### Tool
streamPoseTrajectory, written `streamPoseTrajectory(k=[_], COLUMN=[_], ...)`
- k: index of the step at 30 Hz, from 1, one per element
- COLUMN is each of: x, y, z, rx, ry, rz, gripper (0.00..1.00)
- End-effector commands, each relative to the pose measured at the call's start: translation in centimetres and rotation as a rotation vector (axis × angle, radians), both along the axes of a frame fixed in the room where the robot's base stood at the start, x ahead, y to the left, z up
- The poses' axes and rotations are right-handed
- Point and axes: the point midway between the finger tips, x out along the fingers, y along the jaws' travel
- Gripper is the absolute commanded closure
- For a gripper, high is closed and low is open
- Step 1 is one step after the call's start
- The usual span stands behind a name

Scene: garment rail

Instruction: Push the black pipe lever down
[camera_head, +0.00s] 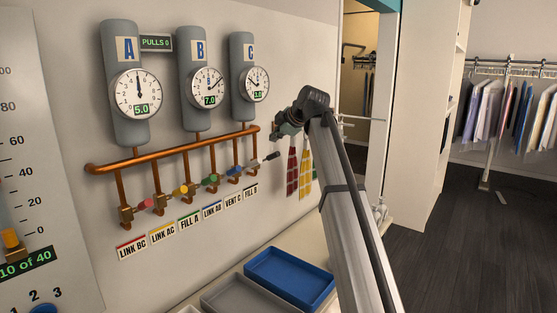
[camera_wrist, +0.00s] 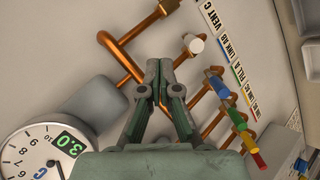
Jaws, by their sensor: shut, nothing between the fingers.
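The black pipe lever (camera_head: 272,156) sticks out to the right from the rightmost copper pipe, above the "FILL B" label (camera_head: 250,189).
Beside it are the white lever (camera_wrist: 193,43), blue lever (camera_head: 234,171), green lever (camera_head: 211,180), yellow lever (camera_head: 184,189) and red lever (camera_head: 147,204). Gauge C (camera_head: 254,84) hangs above. Colour strips (camera_head: 300,165) hang right; a blue tray (camera_head: 290,278) lies below.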

Motion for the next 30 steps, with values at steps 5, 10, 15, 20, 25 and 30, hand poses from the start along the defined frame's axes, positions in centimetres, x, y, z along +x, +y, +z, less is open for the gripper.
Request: streamPoseTrajectory(k=[5, 10, 15, 20, 25, 30], x=[0.0, 0.0, 0.1, 0.8, 2.4, 4.3], y=[0.1, 0.1, 0.1, 0.7, 2.1, 4.0], z=[-0.2, -0.1, -0.2, -0.8, -2.2, -4.2], rx=[-0.001, -0.001, -0.001, -0.001, -0.001, -0.001], ry=[-0.005, -0.004, -0.004, -0.003, -0.002, 0.000], rz=[0.004, 0.004, 0.004, 0.004, 0.004, 0.005], gripper=[1.00, 1.00, 1.00, 1.00, 1.00, 1.00])
